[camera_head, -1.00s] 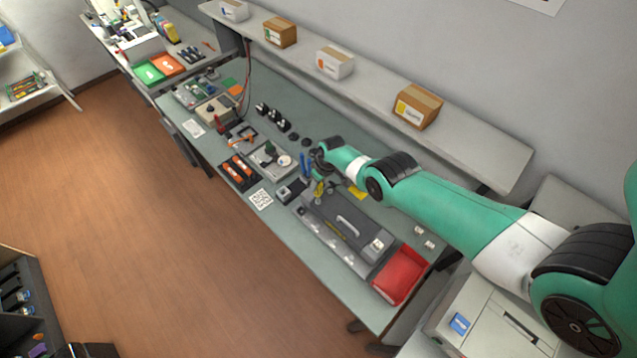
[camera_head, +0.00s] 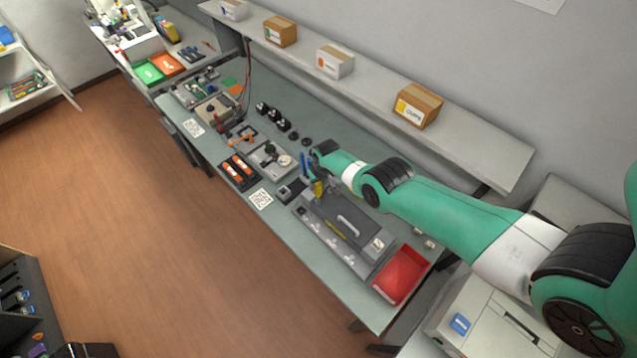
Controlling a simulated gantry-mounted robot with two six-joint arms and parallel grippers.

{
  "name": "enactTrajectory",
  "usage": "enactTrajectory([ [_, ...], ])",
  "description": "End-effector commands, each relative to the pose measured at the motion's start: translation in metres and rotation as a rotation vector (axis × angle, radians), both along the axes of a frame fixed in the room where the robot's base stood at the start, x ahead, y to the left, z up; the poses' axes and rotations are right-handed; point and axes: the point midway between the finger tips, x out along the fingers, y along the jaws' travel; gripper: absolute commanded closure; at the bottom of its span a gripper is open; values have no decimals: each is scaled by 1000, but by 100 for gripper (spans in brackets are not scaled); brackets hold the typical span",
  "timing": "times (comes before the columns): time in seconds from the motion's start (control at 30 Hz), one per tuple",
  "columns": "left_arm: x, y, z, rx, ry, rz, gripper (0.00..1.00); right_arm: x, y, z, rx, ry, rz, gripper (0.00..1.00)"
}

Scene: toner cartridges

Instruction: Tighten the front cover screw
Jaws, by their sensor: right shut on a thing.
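A dark grey cartridge unit (camera_head: 363,222) with a pale handle lies at the front right of the bench. A lighter grey strip with small round marks runs along its front edge; I cannot make out the front cover screw. My right gripper (camera_head: 321,187) is above the unit's far left end. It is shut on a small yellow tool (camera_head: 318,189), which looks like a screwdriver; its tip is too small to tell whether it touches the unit. My left gripper is not in view.
A red tray (camera_head: 401,275) stands right of the unit. Blue upright tools (camera_head: 304,164) and a small dark block (camera_head: 290,190) are close on its left. Boxes stand on the shelf (camera_head: 470,140) behind. The bench's front edge is near the unit.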

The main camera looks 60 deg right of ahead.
Motion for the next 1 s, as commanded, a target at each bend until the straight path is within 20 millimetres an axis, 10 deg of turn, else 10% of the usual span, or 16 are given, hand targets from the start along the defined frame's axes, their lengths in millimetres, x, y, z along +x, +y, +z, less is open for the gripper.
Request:
enactTrajectory([
  [0.2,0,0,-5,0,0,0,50,0,1,-1,1,1,-219,100],
  [1.0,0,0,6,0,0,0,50,0,0,9,2,0,-204,100],
])
